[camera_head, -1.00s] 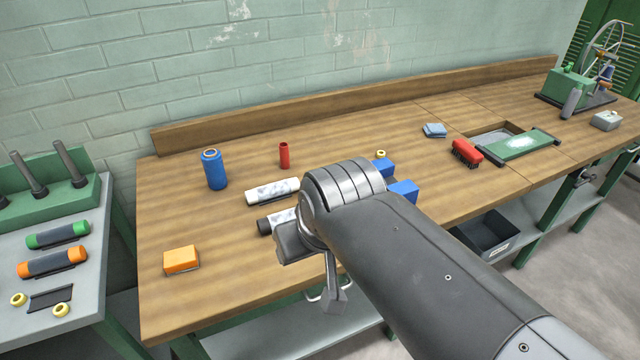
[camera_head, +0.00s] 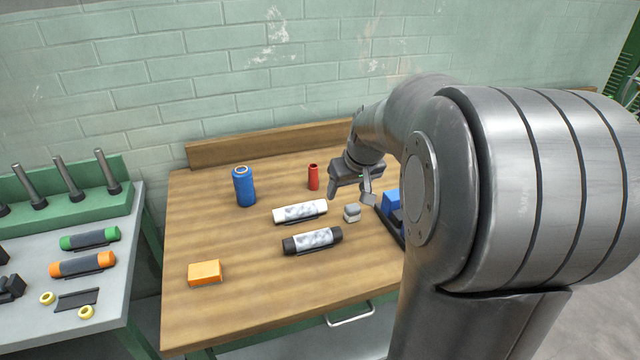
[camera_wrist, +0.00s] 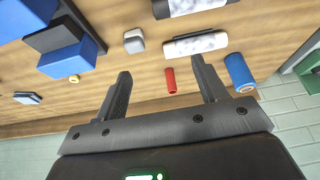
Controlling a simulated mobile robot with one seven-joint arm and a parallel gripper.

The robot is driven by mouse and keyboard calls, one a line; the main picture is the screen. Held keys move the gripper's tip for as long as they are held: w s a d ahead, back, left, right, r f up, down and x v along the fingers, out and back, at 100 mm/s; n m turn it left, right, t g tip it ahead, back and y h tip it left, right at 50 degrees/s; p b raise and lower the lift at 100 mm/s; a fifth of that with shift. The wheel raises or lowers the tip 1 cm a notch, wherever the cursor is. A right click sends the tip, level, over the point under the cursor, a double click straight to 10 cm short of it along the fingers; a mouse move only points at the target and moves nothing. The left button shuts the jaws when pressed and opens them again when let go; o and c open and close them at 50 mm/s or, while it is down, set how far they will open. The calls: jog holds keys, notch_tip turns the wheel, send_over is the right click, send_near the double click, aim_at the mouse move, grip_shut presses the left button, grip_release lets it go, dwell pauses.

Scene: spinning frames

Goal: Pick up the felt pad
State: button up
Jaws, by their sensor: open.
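A small grey block with a paler lower layer (camera_head: 352,212) looks most like the felt pad. It lies on the wooden workbench (camera_head: 240,320), right of two white-wrapped rolls. It also shows in the wrist view (camera_wrist: 133,40), lying flat and uncovered. My gripper (camera_head: 350,194) is above the bench near the pad, apart from it. In the wrist view its two fingers (camera_wrist: 160,68) are spread with nothing between them, and the pad is beyond the fingertips, toward the picture's top.
The white roll (camera_head: 300,211) and black-ended roll (camera_head: 312,239) lie beside the pad. A red tube (camera_head: 314,176) and blue bottle (camera_head: 244,186) stand behind. Blue blocks (camera_wrist: 67,58) are on its other side. An orange block (camera_head: 204,272) lies front left. The bench's front left is mostly clear.

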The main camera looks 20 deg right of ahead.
send_near(353, 207)
jog(key=x, duration=0.5)
jog(key=shift+w+d+f, duration=0.1)
jog(key=shift+w+d, duration=0.1)
jog(key=shift+w, duration=0.1)
jog(key=shift+s+x, duration=0.2)
jog(key=shift+x, duration=2.45)
jog(key=shift+a+f, duration=0.1)
jog(key=shift+a, duration=0.05)
jog(key=shift+c, duration=0.3)
jog(key=c, duration=1)
